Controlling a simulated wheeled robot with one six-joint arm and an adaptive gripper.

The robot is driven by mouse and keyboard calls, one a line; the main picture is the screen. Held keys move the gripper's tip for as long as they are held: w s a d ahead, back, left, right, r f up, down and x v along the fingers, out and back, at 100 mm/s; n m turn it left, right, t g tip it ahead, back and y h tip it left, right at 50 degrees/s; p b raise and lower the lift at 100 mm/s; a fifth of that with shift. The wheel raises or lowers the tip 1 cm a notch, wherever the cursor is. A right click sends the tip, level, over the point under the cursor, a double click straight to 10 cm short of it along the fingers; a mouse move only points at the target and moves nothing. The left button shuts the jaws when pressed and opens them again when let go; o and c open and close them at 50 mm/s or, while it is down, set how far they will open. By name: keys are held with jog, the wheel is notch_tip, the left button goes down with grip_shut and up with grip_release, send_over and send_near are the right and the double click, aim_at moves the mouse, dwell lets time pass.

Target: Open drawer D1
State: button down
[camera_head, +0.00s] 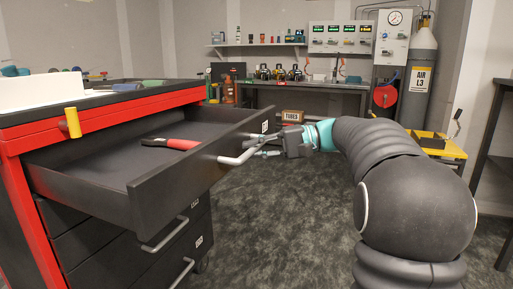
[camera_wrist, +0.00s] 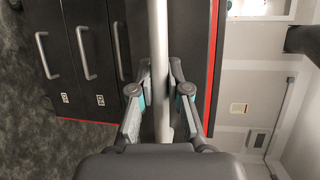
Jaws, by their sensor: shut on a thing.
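The top drawer (camera_head: 190,178) of the red and black cabinet stands pulled far out, its inside showing. A small white label (camera_head: 264,126) sits at its front's right end, too small to read. A red and black tool (camera_head: 172,144) lies inside the drawer. My gripper (camera_head: 268,150) is at the drawer's pale bar handle (camera_head: 238,159), shut on it. In the wrist view, the fingers of my gripper (camera_wrist: 161,103) stand on both sides of the handle bar (camera_wrist: 158,50).
Lower drawers (camera_head: 178,250) with bar handles are shut below. A yellow clamp-like piece (camera_head: 72,122) sits on the cabinet's top edge. The dark floor (camera_head: 280,225) in front of the cabinet is clear. A workbench (camera_head: 300,88) stands at the back, a yellow cart (camera_head: 440,150) at right.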

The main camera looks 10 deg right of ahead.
jog(key=shift+s+a, duration=0.2)
jog(key=shift+s, duration=0.05)
jog(key=c, duration=1.1)
grip_release()
jog(key=shift+a, duration=0.1)
jog(key=shift+c, duration=0.2)
jog(key=shift+d, duration=0.2)
jog(key=shift+d, duration=0.1)
jog(key=v, duration=1.2)
